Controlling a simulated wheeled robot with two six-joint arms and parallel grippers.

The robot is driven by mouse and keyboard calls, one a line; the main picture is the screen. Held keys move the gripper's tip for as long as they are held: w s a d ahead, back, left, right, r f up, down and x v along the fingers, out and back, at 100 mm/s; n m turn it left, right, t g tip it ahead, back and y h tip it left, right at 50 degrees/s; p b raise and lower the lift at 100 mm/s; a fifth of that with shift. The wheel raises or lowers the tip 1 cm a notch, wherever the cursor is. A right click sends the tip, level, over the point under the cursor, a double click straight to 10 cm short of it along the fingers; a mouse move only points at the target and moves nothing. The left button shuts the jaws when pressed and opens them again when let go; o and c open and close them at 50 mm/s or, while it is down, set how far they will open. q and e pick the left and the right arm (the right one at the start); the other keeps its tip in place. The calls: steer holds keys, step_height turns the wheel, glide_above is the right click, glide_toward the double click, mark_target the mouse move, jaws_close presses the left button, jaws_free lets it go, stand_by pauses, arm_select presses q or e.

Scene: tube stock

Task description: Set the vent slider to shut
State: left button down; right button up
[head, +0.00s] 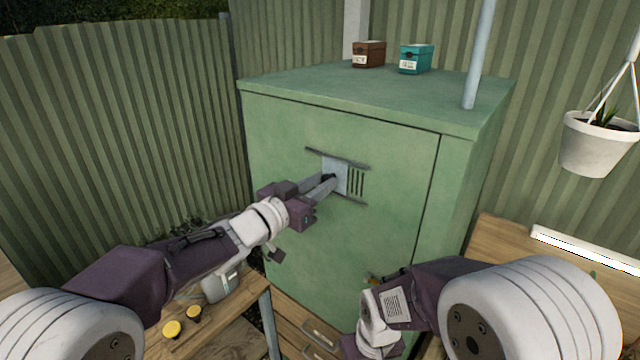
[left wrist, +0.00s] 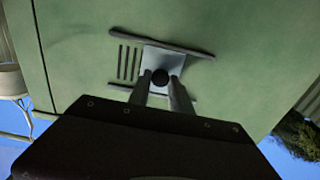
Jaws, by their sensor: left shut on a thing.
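The vent slider is a pale plate (head: 341,163) between two dark rails on the green cabinet's (head: 300,135) front. In the head view, several dark vent slots (head: 357,183) show uncovered to the right of the plate. My left gripper (head: 331,180) is shut on the plate's dark round knob, which also shows between the fingers in the left wrist view (left wrist: 160,78). There the plate (left wrist: 160,58) is seen upside down, with the slots (left wrist: 128,62) to its left. My right arm hangs low at the right; its gripper's fingers are not visible.
A brown box (head: 369,54) and a teal box (head: 416,59) stand on the cabinet top near a pale pole (head: 478,55). A white pot (head: 597,145) hangs at the right. A wooden bench with yellow lids (head: 173,329) is below my left arm.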

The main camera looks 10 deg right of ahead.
arm_select(q)
steer(key=shift+r, duration=0.15)
stand_by(0.3)
steer(key=s+d+b, duration=0.1)
steer(key=s, duration=0.1)
steer(key=s+d+b, duration=0.1)
steer(key=d, duration=0.1)
steer(key=shift+s+b, duration=0.35)
steer(key=shift+s, duration=0.2)
steer(key=c, duration=1.2)
jaws_free()
steer(key=shift+s+d, duration=0.1)
steer(key=shift+d, duration=0.05)
